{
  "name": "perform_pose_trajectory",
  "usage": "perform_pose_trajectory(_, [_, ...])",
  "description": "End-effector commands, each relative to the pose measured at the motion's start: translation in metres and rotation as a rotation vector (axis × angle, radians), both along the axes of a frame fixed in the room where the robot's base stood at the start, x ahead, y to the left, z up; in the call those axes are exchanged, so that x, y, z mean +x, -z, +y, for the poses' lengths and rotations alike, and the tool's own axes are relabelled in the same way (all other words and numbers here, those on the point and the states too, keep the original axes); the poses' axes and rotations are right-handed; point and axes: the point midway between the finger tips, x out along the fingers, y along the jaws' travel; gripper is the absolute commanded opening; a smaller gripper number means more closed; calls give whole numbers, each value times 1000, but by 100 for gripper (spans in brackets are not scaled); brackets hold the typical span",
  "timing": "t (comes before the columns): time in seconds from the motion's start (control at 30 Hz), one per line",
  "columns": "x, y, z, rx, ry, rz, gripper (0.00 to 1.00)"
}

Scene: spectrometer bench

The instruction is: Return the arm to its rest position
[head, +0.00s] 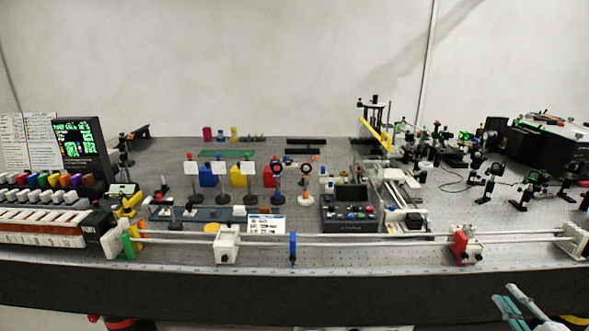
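What seems to be my arm's end, with my gripper (508,297), shows at the bottom right corner as pale teal bars. It is in front of the bench's front edge, below the bench top in the picture, and the frame cuts it off. The bars look empty, but they are too small and cropped to show whether the gripper is open or shut. No bench object is seen touching it. The rest of my arm is out of view.
The perforated bench top (345,262) spans the view. A long rail (370,238) runs near its front edge, with a white carrier (227,245), a blue holder (293,248) and a red-and-white block (464,246). A control box (348,222) and crowded optics stand behind.

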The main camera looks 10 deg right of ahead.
Motion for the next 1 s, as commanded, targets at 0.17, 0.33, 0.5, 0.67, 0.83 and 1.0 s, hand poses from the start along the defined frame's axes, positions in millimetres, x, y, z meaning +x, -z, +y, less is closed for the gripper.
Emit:
perform_pose_trajectory(0.17, [38,-37,47,-210,-218,30,22])
perform_pose_trajectory(0.33, [75,-85,142,-606,-598,39,22])
perform_pose_trajectory(0.5, [78,-117,237,-1032,-964,-29,22])
perform_pose_trajectory(0.67, [56,-135,312,-1443,-1280,-169,22])
perform_pose_trajectory(0.83, [18,-147,366,-1887,-1571,-402,22])
perform_pose_trajectory(1.0, [-23,-155,395,-2326,-1803,-729,22])
